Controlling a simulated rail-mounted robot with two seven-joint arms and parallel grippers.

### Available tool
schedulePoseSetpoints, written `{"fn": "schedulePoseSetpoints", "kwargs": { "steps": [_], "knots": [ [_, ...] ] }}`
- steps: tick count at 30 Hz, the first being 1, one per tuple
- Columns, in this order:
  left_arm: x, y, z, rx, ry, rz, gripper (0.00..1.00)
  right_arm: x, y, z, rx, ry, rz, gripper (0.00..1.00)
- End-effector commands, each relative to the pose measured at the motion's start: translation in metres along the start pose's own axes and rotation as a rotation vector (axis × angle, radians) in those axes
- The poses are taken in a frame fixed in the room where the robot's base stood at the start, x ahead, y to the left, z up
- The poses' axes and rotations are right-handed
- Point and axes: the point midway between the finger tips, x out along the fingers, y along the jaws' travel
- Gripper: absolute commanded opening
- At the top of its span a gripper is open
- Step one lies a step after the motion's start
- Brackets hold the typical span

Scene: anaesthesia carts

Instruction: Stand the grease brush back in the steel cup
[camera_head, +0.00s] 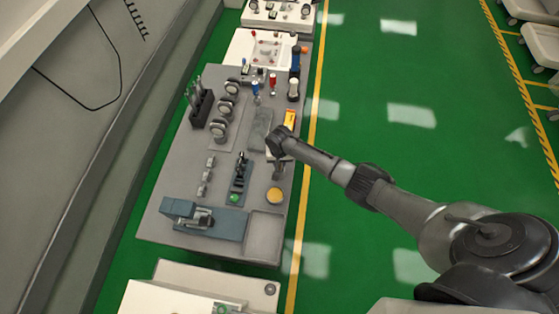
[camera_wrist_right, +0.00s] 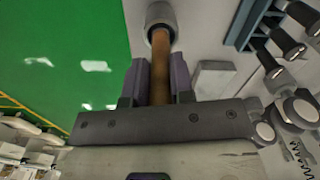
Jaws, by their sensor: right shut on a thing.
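My right gripper (camera_head: 279,172) is over the right edge of the grey cart, its jaws pointing down. In the right wrist view my right gripper (camera_wrist_right: 156,84) is shut on the brown handle of the grease brush (camera_wrist_right: 160,70). The far end of the handle meets a grey metal cylinder with a dark rim (camera_wrist_right: 161,20). I cannot tell whether this cylinder is the steel cup or a part of the brush. In the head view the brush is too small and hidden to make out. My left gripper is not in view.
The grey cart top (camera_head: 170,195) holds a yellow round tin (camera_head: 275,195) just in front of my gripper, a blue clamp-like device (camera_head: 205,217), a yellow box (camera_head: 290,118), several round gauges (camera_head: 225,107) and a dark tool rack (camera_head: 201,108). Green floor (camera_head: 350,245) lies open to the right.

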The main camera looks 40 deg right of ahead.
Motion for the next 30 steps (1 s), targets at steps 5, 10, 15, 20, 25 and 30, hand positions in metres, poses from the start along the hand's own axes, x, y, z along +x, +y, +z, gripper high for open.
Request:
{"fn": "schedulePoseSetpoints", "kwargs": {
  "steps": [5,10,15,20,25,30],
  "knots": [
    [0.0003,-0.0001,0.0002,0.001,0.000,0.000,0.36,0.0018,-0.0001,-0.0002,0.000,0.000,0.000,0.00],
    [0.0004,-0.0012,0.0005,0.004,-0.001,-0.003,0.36,0.0029,0.0000,-0.0003,0.000,0.001,0.000,0.25],
    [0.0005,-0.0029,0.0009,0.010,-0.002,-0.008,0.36,0.0028,0.0000,-0.0002,0.000,0.000,0.000,0.41],
    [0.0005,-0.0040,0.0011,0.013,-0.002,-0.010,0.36,0.0028,0.0000,-0.0001,0.000,0.000,0.000,0.52],
    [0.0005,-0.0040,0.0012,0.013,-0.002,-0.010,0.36,0.0030,0.0001,0.0000,0.000,0.000,0.000,0.58],
    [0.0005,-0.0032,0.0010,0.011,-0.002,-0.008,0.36,0.0030,0.0001,0.0000,0.000,0.000,0.000,0.74]
  ]
}}
